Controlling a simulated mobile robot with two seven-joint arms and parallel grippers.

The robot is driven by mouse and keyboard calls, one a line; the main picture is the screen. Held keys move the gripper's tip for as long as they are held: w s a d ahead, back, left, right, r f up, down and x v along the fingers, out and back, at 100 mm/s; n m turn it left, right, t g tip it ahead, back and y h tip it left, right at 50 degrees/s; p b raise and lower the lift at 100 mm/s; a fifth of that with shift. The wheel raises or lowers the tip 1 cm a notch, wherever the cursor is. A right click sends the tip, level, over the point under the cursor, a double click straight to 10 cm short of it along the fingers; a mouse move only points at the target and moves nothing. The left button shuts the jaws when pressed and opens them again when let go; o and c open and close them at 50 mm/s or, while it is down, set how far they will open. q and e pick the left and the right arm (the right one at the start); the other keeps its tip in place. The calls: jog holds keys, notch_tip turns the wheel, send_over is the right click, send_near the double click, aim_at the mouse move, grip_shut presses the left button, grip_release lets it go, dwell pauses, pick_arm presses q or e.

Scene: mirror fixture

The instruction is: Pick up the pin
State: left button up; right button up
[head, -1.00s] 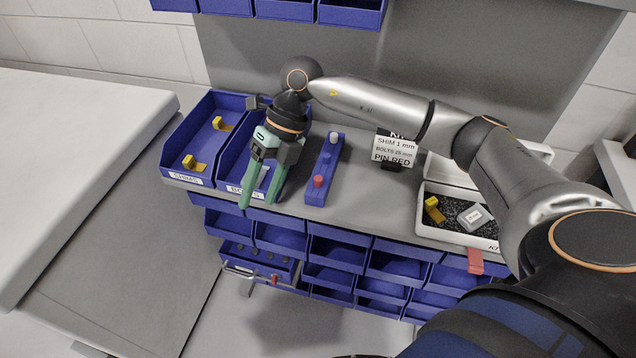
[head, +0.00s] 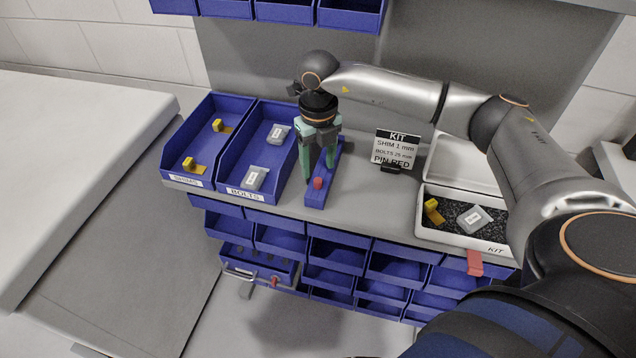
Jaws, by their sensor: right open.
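The red pin (head: 318,183) stands upright near the front end of a narrow blue block (head: 316,198) on the bench. My right gripper (head: 319,170) points down over this block, its green fingers open. The fingers are close to the red pin, one on its left and one behind it to the right; I cannot tell whether they touch it. The white pin at the block's back end is hidden behind the gripper. The kit card (head: 395,150) reads "SHIM 1 mm, BOLTS 25 mm, PIN RED". My left gripper is not in view.
Blue bins of shims (head: 176,174) and bolts (head: 232,182) stand left of the block. The white kit box (head: 452,232) at right holds a yellow shim (head: 432,210) and a grey packet (head: 474,219). Bare bench lies between block and box.

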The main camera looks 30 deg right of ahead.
aim_at(318, 180)
notch_tip(318, 180, down, 5)
jog(key=shift+w+r, duration=0.15)
jog(key=shift+r, duration=0.05)
grip_shut()
dwell(0.4)
